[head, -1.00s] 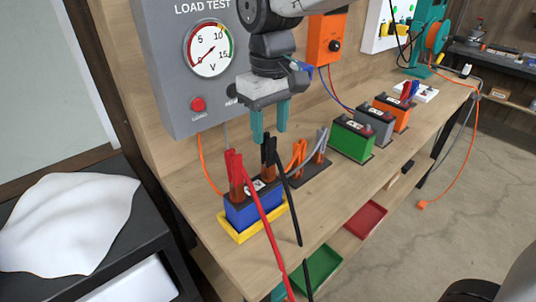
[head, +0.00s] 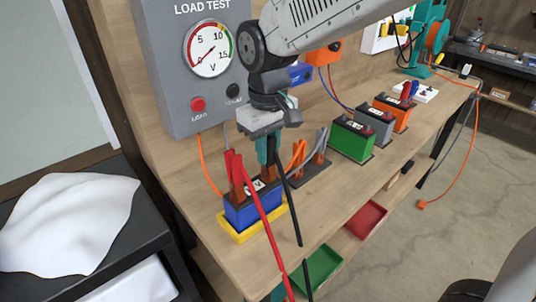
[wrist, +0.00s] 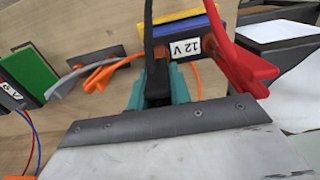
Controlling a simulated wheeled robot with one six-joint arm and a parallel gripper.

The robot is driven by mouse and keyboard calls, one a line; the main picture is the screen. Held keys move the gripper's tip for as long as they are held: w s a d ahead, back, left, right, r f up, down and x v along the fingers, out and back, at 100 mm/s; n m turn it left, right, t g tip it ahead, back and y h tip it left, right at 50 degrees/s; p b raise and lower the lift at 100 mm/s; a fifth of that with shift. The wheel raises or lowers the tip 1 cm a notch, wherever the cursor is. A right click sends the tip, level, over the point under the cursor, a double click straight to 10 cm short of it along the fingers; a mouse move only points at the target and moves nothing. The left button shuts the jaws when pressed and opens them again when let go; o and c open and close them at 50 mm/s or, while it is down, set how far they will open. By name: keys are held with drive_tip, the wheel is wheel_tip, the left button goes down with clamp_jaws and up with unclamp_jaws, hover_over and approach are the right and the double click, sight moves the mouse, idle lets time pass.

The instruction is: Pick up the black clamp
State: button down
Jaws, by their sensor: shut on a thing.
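My gripper (head: 268,150) has teal fingers and points down over the blue battery (head: 250,214), shut on the black clamp (head: 274,158). The black clamp's cable runs down in front of the bench. In the wrist view the black clamp (wrist: 156,85) sits between the teal fingers (wrist: 160,92), and its lower part is hidden by the gripper's edge. The red clamp (head: 235,170) stands at the left end of the blue battery, and it shows at the right in the wrist view (wrist: 247,65). I cannot tell whether the black clamp still touches the battery.
The blue battery sits in a yellow tray (head: 260,230). Orange and grey clamps (head: 299,155) stand close to the right of my gripper. Green (head: 351,141), grey and orange batteries line the bench farther right. The load test panel (head: 185,95) rises behind.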

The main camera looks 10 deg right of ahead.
drive_tip(key=shift+r, duration=0.8)
wheel_tip(320, 180, up, 2)
drive_tip(key=shift+r, duration=0.15)
drive_tip(key=s+r, duration=0.1)
drive_tip(key=s, duration=1.5)
drive_tip(key=shift+r, duration=0.1)
